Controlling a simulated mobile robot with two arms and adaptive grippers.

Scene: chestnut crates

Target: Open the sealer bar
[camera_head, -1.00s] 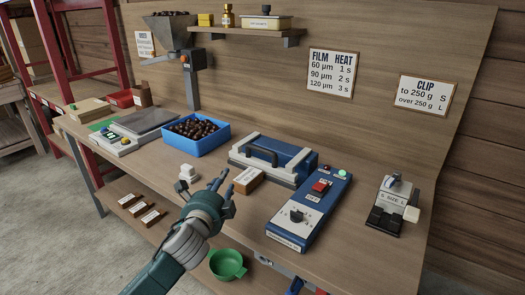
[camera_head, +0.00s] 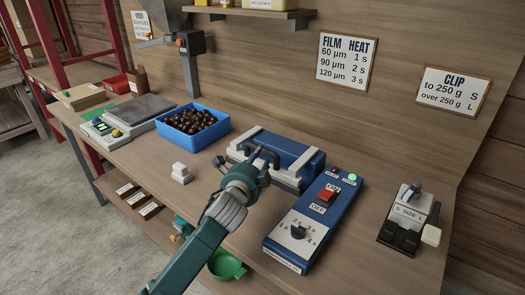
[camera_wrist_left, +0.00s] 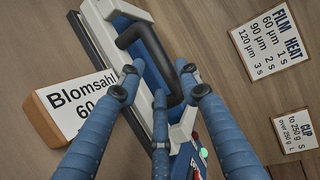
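The sealer (camera_head: 300,158) is a blue body with pale bars, on the bench in the middle of the head view. Its black handle (camera_wrist_left: 151,52) shows large in the wrist view and looks lowered. My left gripper (camera_head: 248,160) is at the handle, partly hiding it in the head view. In the wrist view my left gripper (camera_wrist_left: 160,80) has its fingers spread, one to the left of the handle and one to the right, with a third below. Whether any finger touches the handle cannot be told. My right gripper is not in view.
A blue control box (camera_head: 308,222) with a red switch, dial and lit green lamp stands right of the sealer. A clip device (camera_head: 408,218) stands farther right. A blue chestnut crate (camera_head: 169,133) is to the left. A name card (camera_wrist_left: 78,105) stands close beside the sealer.

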